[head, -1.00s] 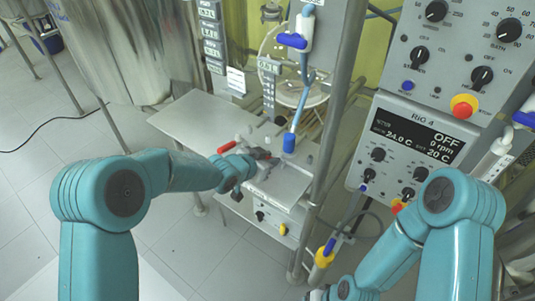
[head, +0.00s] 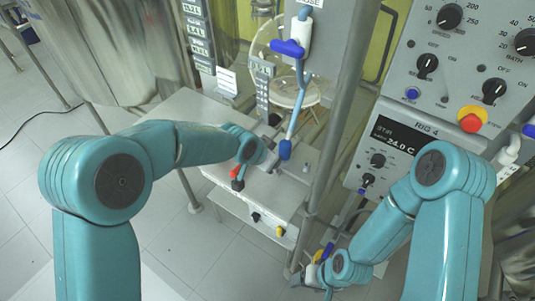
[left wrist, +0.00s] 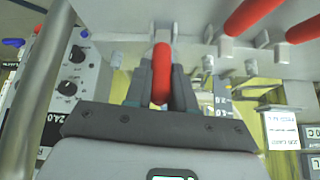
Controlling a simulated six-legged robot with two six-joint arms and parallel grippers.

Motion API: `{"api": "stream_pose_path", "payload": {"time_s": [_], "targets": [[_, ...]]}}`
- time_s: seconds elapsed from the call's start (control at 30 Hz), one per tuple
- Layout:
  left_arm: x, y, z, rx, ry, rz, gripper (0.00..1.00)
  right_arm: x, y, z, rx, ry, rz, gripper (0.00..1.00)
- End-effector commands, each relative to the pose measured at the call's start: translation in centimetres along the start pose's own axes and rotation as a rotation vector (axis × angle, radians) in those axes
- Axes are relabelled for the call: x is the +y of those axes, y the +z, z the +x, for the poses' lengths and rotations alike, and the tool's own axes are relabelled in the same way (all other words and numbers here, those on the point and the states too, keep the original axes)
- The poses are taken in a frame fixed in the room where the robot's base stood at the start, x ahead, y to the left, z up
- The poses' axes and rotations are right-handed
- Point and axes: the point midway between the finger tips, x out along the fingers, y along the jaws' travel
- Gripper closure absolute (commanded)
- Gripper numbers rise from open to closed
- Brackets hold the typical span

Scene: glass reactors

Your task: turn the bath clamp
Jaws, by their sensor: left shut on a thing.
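In the left wrist view, a red clamp handle (left wrist: 161,76) stands between the two fingers of my left gripper (left wrist: 161,88), which is shut on it. The handle joins a pale bracket on a light grey surface. In the head view my left gripper (head: 268,150) is over the right part of the grey bench, and the held handle is hidden there. Another red handle with a dark end (head: 236,173) shows beside my left wrist. My right gripper (head: 312,276) is low near the bottom of the head view, beside the steel post; its jaws are not clear.
Two more red handles (left wrist: 252,14) are on the right in the left wrist view. A blue-ended hose (head: 296,112) hangs beside the left gripper. A steel post (head: 335,130) and the RIG 4 control panel (head: 400,148) stand to the right. The bench (head: 185,118) is mostly clear at left.

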Motion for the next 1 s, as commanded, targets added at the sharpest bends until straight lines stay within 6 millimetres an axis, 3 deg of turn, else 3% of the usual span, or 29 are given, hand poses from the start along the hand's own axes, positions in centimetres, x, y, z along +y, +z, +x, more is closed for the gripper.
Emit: {"api": "stream_pose_path", "payload": {"time_s": [0.2, 0.4, 1.0], "targets": [[0.1, -1.1, -0.4, -0.120, 0.018, -0.006, 1.00, -1.0, 0.1, -2.9, 0.000, 0.000, 0.000, 0.27], [0.1, -1.7, 0.1, -0.221, 0.033, -0.010, 1.00, -1.6, 0.1, -4.6, 0.000, 0.000, 0.000, 0.27], [-0.2, -2.0, 0.9, -0.299, 0.045, -0.012, 1.00, -1.9, 0.1, -5.4, 0.000, 0.000, 0.000, 0.27]]}}
